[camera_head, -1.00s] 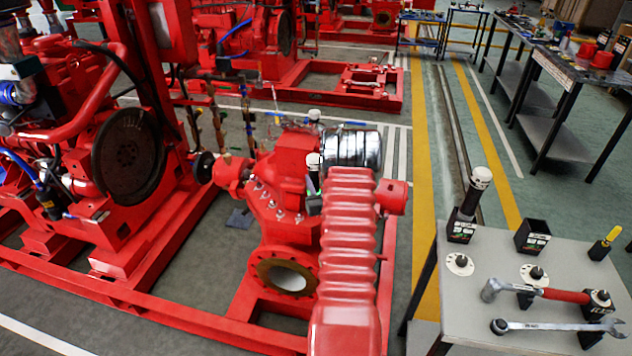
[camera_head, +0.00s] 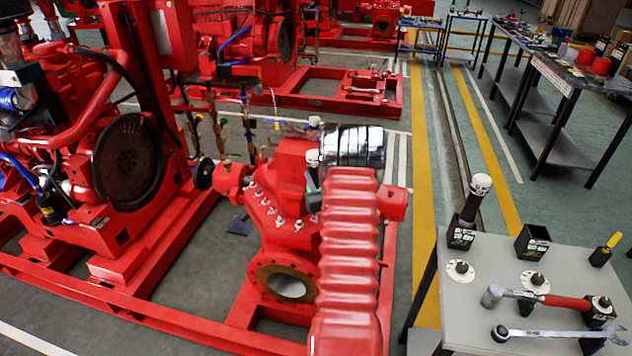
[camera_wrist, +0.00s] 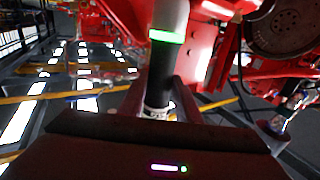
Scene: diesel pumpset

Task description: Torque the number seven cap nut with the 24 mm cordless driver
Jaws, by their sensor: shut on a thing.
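My gripper (camera_wrist: 159,98) is shut on a cordless driver (camera_wrist: 160,72), which has a black body, a lit green band and a grey end. In the head view the held driver (camera_head: 312,158) shows only in part, with a white end and a green mark, beside my red arm. It is over the right side of the red pump casing (camera_head: 290,165). Several small pale cap nuts (camera_head: 268,203) run along the sloping pump flange, left of the driver. Their numbers are too small to read. I cannot tell whether the driver touches a nut; its working end is hidden.
On the grey table (camera_head: 470,305) at right, a second white-topped driver (camera_head: 477,195) stands in a black holder. Another holder (camera_head: 532,240) is empty. A red-handled tool (camera_head: 535,298) and a wrench (camera_head: 555,334) lie there. The engine flywheel (camera_head: 130,165) is left of the pump.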

